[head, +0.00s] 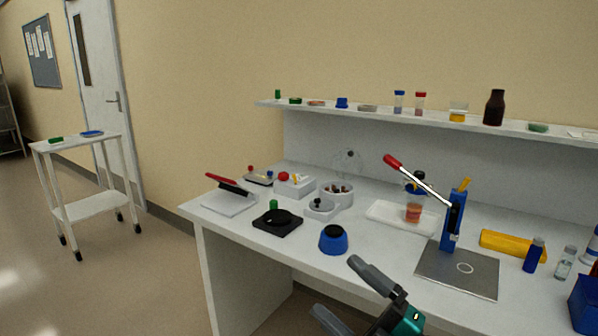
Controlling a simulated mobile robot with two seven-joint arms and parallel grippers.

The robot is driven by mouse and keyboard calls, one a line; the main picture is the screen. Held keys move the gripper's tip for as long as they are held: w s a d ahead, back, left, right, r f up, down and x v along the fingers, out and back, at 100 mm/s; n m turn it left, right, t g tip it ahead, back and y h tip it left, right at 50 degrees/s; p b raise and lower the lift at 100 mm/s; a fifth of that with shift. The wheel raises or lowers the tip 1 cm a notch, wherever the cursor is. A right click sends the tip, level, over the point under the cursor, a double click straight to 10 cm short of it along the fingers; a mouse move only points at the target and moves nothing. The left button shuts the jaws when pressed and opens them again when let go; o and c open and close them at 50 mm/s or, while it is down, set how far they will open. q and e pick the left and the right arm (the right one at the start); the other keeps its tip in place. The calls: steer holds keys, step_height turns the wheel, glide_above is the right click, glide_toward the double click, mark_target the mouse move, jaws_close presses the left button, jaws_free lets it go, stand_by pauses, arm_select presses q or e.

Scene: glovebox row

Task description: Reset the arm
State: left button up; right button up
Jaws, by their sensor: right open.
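My right gripper (335,285) is at the bottom of the head view, in front of the bench's front edge. Its two grey fingers are spread apart with nothing between them, and its teal body is partly cut off by the frame. A blue lever press (453,226) stands on a grey plate to the right. Its silver lever with a red grip (393,161) slants up to the left. My left gripper is not in view.
A shelf (380,113) with bottles runs behind. A white cart (90,208) stands left; the floor between is clear.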

steer(key=s+d+f+m+g+h, duration=0.1)
steer(key=s+d+f+m+h, duration=0.2)
steer(key=s+f+m+h, duration=0.2)
steer(key=s+d+f+m+g+h, duration=0.1)
steer(key=s+d+f+m+h, duration=0.3)
steer(key=f+m, duration=0.5)
steer(key=s+d+f+m+g+h, duration=0.1)
steer(key=s+d+f+m+h, duration=0.2)
steer(key=f, duration=1)
steer(key=s+m+h, duration=0.3)
steer(key=m, duration=0.1)
steer(key=shift+s+d+f+m+p, duration=0.15)
steer(key=shift+d+f+m+p, duration=0.15)
steer(key=shift+d, duration=0.1)
